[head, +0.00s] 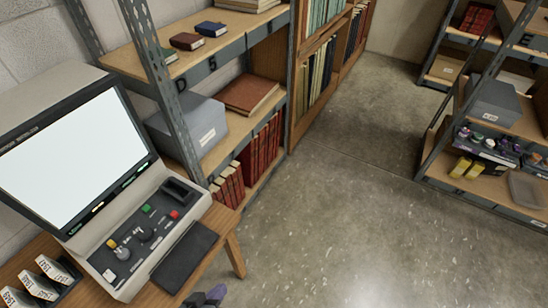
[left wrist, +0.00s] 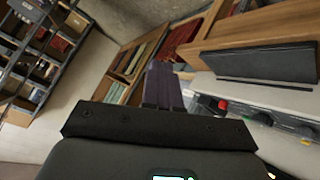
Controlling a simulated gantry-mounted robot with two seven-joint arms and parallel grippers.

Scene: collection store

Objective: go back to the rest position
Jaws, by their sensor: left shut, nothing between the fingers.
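My left gripper (head: 216,293) just enters the head view at the bottom edge, in front of the table with the microfilm reader. Only its dark fingertips show there. In the left wrist view its fingers (left wrist: 162,84) are together, with nothing between them, and they point into the room. The gripper touches nothing that I can see. My right gripper is in neither view.
A reader with a lit screen (head: 76,160) and control panel (head: 145,232) stands on a wooden table (head: 234,256) at left. Labelled boxes (head: 40,282) sit beside it. Shelving with red books (head: 262,150) stands behind; another rack (head: 480,190) is at right. The floor (head: 330,210) between is clear.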

